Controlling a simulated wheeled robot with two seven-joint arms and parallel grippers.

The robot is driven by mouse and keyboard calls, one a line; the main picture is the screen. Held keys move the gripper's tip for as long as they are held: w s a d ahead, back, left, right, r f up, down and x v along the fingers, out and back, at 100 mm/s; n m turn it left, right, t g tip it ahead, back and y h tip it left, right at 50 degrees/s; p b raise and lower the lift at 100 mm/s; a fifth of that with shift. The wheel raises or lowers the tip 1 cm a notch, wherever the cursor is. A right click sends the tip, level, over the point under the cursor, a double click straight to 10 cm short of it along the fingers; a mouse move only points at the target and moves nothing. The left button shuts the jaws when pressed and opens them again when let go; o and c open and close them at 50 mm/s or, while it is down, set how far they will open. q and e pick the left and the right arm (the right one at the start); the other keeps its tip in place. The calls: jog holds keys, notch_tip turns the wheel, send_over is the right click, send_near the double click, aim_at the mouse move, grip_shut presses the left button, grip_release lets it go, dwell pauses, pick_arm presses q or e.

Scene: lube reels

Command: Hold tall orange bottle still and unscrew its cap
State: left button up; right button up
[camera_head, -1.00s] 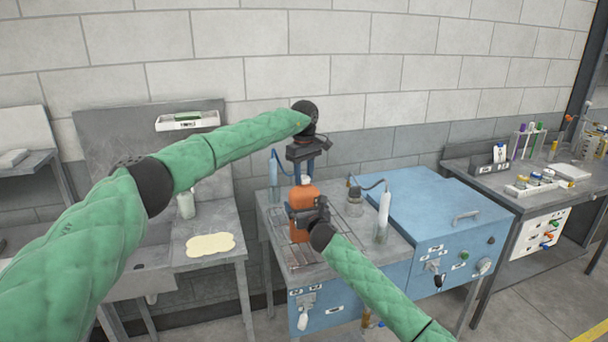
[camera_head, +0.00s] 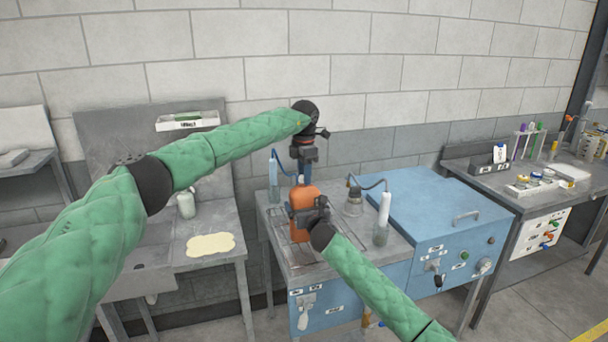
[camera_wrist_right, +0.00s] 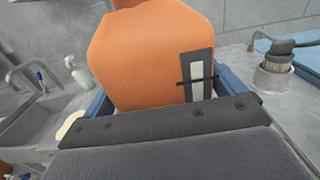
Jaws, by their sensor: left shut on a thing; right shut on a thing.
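The tall orange bottle (camera_head: 305,194) stands upright on the metal rack at the left end of the blue bench. It fills the middle of the right wrist view (camera_wrist_right: 150,55), with a dark and white label on its side. My right gripper (camera_head: 304,212) is shut around the bottle's body from the front; its blue fingers lie on both sides in the wrist view. My left gripper (camera_head: 302,177) points straight down from above and is shut at the bottle's top, on the cap. The cap is mostly hidden by the gripper, and its threads cannot be seen.
Another tubed cylinder (camera_head: 274,180) stands close behind left. A spray bottle (camera_head: 186,204) stands by the sink at left. The blue cabinet top (camera_head: 420,205) is mostly clear.

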pick_arm(q)
jog(key=n, duration=0.5)
jog(key=shift+r+n, duration=0.1)
jog(key=shift+n, duration=0.2)
jog(key=n, duration=0.5)
jog(key=shift+w, duration=0.1)
jog(key=shift+c, duration=0.2)
jog(key=n, duration=1.1)
jog(key=shift+n, duration=0.3)
jog(key=o, duration=1.1)
